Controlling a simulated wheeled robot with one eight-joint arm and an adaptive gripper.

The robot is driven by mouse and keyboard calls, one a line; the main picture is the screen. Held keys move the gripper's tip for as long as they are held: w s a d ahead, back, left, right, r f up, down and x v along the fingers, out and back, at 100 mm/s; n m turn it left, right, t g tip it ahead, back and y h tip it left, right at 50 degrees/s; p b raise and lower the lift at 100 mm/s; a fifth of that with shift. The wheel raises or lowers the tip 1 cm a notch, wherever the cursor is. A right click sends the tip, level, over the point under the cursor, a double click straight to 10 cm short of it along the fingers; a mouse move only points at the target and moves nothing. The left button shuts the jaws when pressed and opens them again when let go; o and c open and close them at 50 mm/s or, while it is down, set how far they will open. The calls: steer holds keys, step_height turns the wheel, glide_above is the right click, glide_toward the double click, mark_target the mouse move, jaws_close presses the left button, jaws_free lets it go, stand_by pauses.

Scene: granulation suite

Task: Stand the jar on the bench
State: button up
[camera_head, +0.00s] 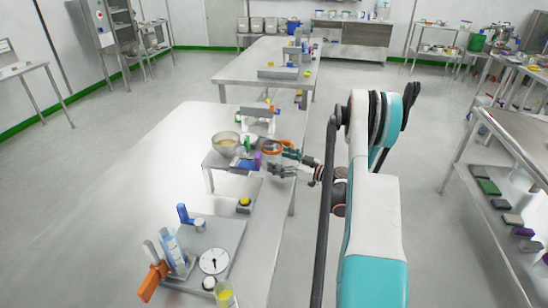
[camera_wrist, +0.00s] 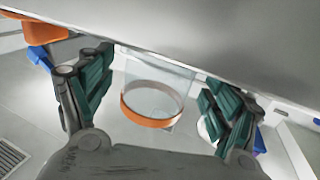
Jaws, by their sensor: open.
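The jar (camera_head: 271,147) is clear with an orange band. In the head view it is at the right edge of a small raised metal stand on the bench (camera_head: 262,205), and whether it stands or is tilted is too small to tell. In the wrist view the jar (camera_wrist: 155,92) shows between my green-padded fingers, with a visible gap on each side. My gripper (camera_head: 281,160) is open around the jar; it also shows in the wrist view (camera_wrist: 155,82). The jar's contact with the stand is hidden by my fingers.
A metal bowl (camera_head: 226,143) and small coloured items crowd the raised stand (camera_head: 217,161). A yellow-topped button box (camera_head: 244,205) sits nearer. A grey tray (camera_head: 230,236) with a dial gauge (camera_head: 214,260) is at the front. The bench's left side is bare.

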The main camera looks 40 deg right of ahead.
steer(key=p+v, duration=0.2)
steer(key=v, duration=0.7)
steer(key=shift+s+p, duration=0.2)
steer(key=shift+p, duration=0.1)
